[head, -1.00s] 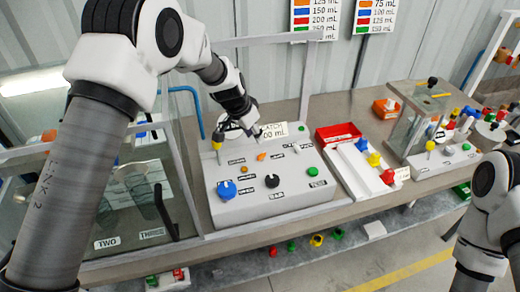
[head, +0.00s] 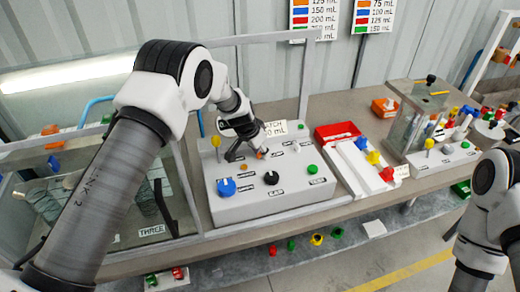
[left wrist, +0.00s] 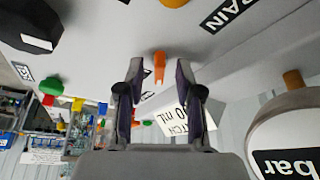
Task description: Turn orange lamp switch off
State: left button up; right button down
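The orange lamp switch (head: 262,154) is a small orange lever on the sloped grey control panel (head: 240,206). In the left wrist view the orange switch (left wrist: 159,65) shows between and just beyond my fingertips. My left gripper (head: 249,152) is at the switch, and in the left wrist view (left wrist: 158,84) its two fingers are apart with the switch centred in the gap. I cannot tell whether a finger touches it. The gripper hides part of the panel around the switch. My right arm shows at the right edge of the head view, but its gripper is out of view.
A blue knob (head: 227,187), a black knob (head: 271,178), a green button (head: 312,169) and a yellow-topped lever (head: 215,143) stand close by on the panel. A batch sign (head: 276,129) stands behind. A glass tank is at left; a red tray (head: 338,132) is at right.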

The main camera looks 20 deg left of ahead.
pick_arm(q)
grip_shut()
